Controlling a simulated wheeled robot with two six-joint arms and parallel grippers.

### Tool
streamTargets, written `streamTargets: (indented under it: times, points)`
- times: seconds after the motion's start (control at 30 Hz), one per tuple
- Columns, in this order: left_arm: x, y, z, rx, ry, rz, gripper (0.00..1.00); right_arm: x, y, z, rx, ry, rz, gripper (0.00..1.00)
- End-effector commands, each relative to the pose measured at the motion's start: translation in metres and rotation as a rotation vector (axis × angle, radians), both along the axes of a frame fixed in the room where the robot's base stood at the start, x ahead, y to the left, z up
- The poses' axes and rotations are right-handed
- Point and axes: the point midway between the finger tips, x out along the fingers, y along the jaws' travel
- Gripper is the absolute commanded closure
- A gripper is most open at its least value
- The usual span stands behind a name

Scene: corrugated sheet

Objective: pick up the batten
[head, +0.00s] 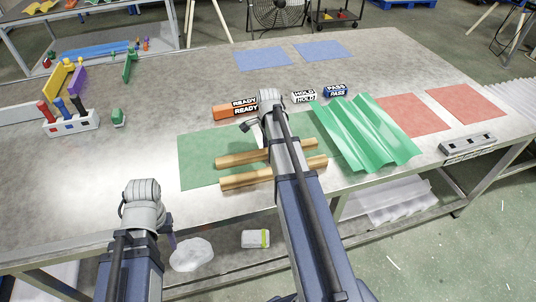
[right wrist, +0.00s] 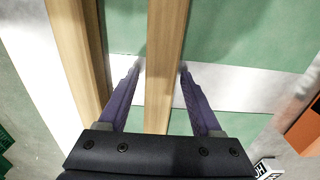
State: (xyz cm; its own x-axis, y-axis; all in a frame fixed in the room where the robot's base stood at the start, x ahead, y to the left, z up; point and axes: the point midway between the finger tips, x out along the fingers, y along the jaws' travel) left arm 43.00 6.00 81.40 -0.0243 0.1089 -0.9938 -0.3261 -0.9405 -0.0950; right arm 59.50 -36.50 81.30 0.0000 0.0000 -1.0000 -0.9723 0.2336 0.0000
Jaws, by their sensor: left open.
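Two long wooden battens, a far one (head: 235,159) and a near one (head: 245,179), lie side by side across the green mat (head: 195,150) in the head view. My right arm crosses over them and hides their middle parts. In the right wrist view, my right gripper (right wrist: 163,68) is open, with its purple fingers on either side of one batten (right wrist: 166,35), gaps showing on both sides. The other batten (right wrist: 78,50) lies outside the fingers, to the left. My left gripper (head: 171,240) is at the table's front edge, away from the battens, open and mostly hidden by its wrist.
An orange READY block (head: 232,111) sits behind the mat, with HOLD (head: 304,97) and PASS (head: 336,90) blocks beside it. A green corrugated sheet (head: 365,135) lies right of my right arm. A white rack (head: 72,124) stands at left. The table's left middle is clear.

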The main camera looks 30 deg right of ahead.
Motion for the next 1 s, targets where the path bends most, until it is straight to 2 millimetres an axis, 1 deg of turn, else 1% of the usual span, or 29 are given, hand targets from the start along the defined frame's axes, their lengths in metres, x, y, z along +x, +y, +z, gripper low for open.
streamTargets:
  times: [0.03, 0.07, 0.57, 1.0]
  points:
    - [0.0, 0.0, 0.0, 0.0, 0.0, 0.0, 0.5, 0.0, -0.0001, 0.0, 0.0, 0.0, 0.0, 0.41]
    - [0.0, 0.0, 0.0, 0.0, 0.0, 0.0, 0.5, 0.0, -0.0001, 0.0, 0.0, 0.0, 0.0, 0.44]
    - [0.0, 0.0, -0.0001, 0.0, 0.0, 0.0, 0.5, 0.0, -0.0001, -0.0001, 0.0, 0.0, 0.0, 1.0]
    - [0.0, 0.0, 0.0, 0.0, 0.0, 0.0, 0.5, -0.0001, -0.0001, 0.0, 0.0, 0.0, 0.0, 1.0]
